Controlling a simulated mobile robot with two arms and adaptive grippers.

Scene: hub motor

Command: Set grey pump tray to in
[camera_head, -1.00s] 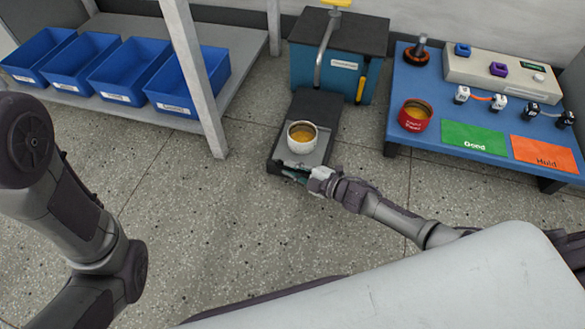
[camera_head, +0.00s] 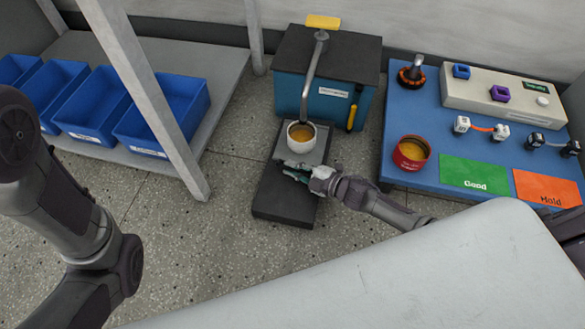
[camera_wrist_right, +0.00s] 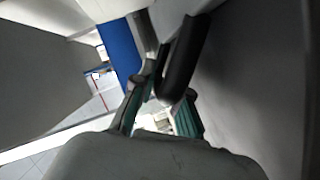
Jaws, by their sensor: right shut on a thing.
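The grey pump tray (camera_head: 318,152) lies on a long dark base (camera_head: 285,211) in front of the blue pump housing (camera_head: 345,103). A white cup (camera_head: 301,135) with amber contents stands upright on the tray, below the curved metal spout (camera_head: 313,75). My right gripper (camera_head: 290,170) is at the tray's front edge, shut on its handle. In the right wrist view a dark bar (camera_wrist_right: 184,60) is at the teal-padded fingers (camera_wrist_right: 165,98). The exact contact is partly hidden. My left arm shows at the left, but its gripper is out of view.
A blue table (camera_head: 402,114) at the right holds a red cup (camera_head: 411,153), a green card (camera_head: 475,172) and an orange card (camera_head: 549,188). A shelf with several blue bins (camera_head: 165,118) stands at the left. A pale surface (camera_head: 400,280) fills the lower front.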

